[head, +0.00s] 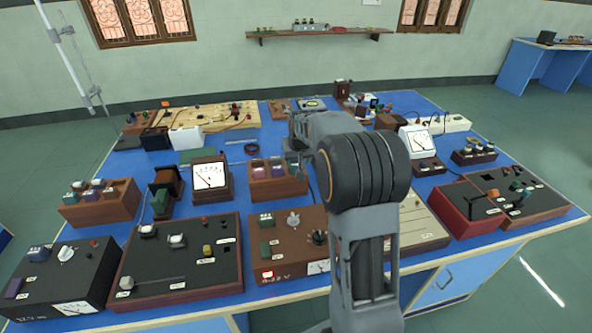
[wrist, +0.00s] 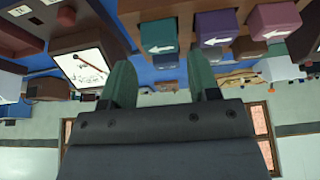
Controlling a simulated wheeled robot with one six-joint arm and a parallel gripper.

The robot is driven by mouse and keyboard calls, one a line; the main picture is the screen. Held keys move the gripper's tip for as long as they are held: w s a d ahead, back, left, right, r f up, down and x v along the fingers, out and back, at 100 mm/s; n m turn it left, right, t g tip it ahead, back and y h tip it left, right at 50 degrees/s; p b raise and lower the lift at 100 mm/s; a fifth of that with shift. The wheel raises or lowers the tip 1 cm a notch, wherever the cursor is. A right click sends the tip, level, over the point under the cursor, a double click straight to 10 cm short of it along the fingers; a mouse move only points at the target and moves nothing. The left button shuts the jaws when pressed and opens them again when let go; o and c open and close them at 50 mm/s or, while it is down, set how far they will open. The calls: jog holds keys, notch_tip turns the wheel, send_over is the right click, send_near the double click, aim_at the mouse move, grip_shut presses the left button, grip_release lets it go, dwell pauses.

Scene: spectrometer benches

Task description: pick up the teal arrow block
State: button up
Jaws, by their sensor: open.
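The teal arrow block (wrist: 162,36) shows in the wrist view with a white arrow on its face. It sits at one end of a row in a wooden holder (wrist: 150,8), beside a purple block (wrist: 215,26) and a mauve block (wrist: 273,20). My gripper (wrist: 163,84) is open, its two dark green fingers apart and nothing between them. The teal block is ahead of the fingers, roughly in line with the gap and not touching them. In the head view the holder (head: 278,189) stands mid-bench, with my gripper at its right end; the teal block is hard to make out there.
A white-faced meter (head: 209,176) stands left of the holder. A brown control panel (head: 288,246) lies in front of it. Another meter (head: 418,142) is to the right. Panels and small boxes crowd the blue bench (head: 190,215), with narrow gaps between them.

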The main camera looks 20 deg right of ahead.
aim_at(296, 165)
jog(key=x, duration=0.4)
jog(key=c, duration=0.7)
jog(key=shift+r, duration=0.1)
